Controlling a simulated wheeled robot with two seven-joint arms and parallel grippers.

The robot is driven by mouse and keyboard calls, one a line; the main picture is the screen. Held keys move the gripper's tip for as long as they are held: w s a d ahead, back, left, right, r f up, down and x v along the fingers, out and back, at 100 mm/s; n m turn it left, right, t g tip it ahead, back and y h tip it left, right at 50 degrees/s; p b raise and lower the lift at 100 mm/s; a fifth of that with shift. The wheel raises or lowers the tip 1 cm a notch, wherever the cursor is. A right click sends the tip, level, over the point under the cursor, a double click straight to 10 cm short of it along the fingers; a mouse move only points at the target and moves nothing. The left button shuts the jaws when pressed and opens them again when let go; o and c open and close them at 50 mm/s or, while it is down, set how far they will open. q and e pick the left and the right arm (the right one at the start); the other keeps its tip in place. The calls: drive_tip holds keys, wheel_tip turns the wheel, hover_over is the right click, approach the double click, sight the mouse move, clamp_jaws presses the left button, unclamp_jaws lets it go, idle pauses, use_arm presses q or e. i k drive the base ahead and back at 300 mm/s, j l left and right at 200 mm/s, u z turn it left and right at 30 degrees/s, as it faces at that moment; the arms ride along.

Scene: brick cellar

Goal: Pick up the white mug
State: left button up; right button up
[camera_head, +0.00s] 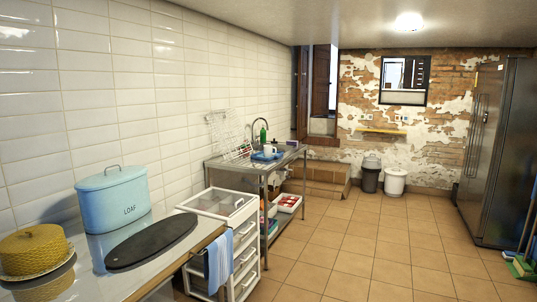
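A small white mug (270,149) stands on the metal sink table (238,164) in the middle distance, by a blue cloth or tray (267,157). A green bottle (263,135) rises right behind it. The mug is small in this view, and I cannot make out its handle clearly. Neither of my grippers is in view.
A counter (110,285) at the near left holds a blue LOAF bin (113,198), a dark oval board (152,240) and a yellow domed dish (34,250). A white drawer unit (243,258) stands between counter and sink table. The tiled floor (350,250) is open.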

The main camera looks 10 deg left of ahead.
sight(267, 149)
drive_tip(key=i+z, duration=0.25)
drive_tip(key=i+j, duration=0.1)
drive_tip(key=i, duration=2.3)
drive_tip(key=i+u, duration=0.1)
drive_tip(key=i, duration=0.45)
drive_tip(key=i+l+u, duration=0.1)
drive_tip(key=i, duration=0.45)
drive_tip(key=i+l+u, duration=0.1)
drive_tip(key=i, duration=0.5)
drive_tip(key=i+l+u, duration=0.1)
drive_tip(key=i, duration=0.45)
drive_tip(key=i+j+u, duration=0.15)
drive_tip(key=i+u, duration=0.7)
drive_tip(key=u, duration=0.15)
drive_tip(key=i+l+u, duration=0.15)
drive_tip(key=i+u, duration=0.35)
drive_tip(key=k, duration=0.1)
